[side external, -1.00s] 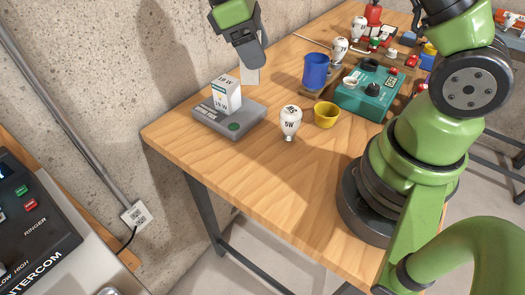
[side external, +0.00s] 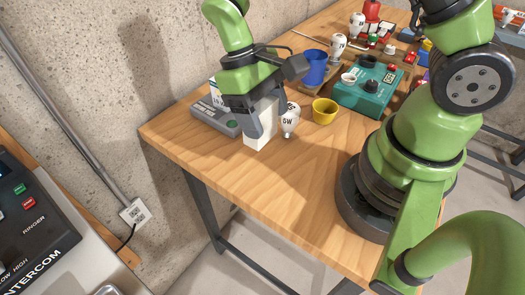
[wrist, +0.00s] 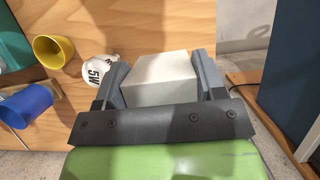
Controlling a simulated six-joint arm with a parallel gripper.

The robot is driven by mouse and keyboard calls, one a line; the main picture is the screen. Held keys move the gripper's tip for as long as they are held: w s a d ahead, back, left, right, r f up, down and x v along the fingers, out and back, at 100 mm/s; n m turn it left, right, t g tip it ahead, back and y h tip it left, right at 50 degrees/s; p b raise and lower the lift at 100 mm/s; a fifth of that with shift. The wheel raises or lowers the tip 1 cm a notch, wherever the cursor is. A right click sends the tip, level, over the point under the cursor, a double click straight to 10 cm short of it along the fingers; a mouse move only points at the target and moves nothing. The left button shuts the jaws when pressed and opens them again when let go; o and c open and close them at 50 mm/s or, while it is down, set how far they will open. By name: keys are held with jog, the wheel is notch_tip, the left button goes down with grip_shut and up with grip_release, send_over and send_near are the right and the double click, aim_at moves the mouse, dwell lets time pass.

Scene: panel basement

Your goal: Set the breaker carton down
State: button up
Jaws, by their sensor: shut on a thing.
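My gripper (side external: 258,115) is shut on a plain white carton, which I take to be the breaker carton (side external: 262,133). The carton is upright between the two fingers, and its lower part shows below them. It is over the wooden table near the front left edge, low; I cannot tell whether its base touches the wood. In the wrist view the carton's pale face (wrist: 160,72) sits between both fingers (wrist: 160,85). Its upper part is hidden by the gripper in the side view.
A white 5W bulb (side external: 290,121) stands close to the carton's right. A grey scale-like device (side external: 206,116) with a labelled box (side external: 213,92) is behind it, partly hidden. A yellow cup (side external: 325,112), blue cup (side external: 315,68) and teal box (side external: 362,95) stand further right. Front table is clear.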

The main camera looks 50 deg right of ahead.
notch_tip(320, 180, down, 7)
jog(key=shift+f, duration=0.15)
jog(key=shift+f, duration=0.15)
jog(key=o, duration=1.1)
jog(key=shift+c, duration=0.2)
jog(key=v, duration=1.3)
jog(key=s+d+r+m+t+y, duration=0.2)
jog(key=s+d+r+m+t, duration=0.1)
jog(key=s+r+t, duration=0.8)
jog(key=shift+s+r+m+t, duration=0.45)
jog(key=shift+s+r, duration=0.85)
jog(key=shift+r, duration=1)
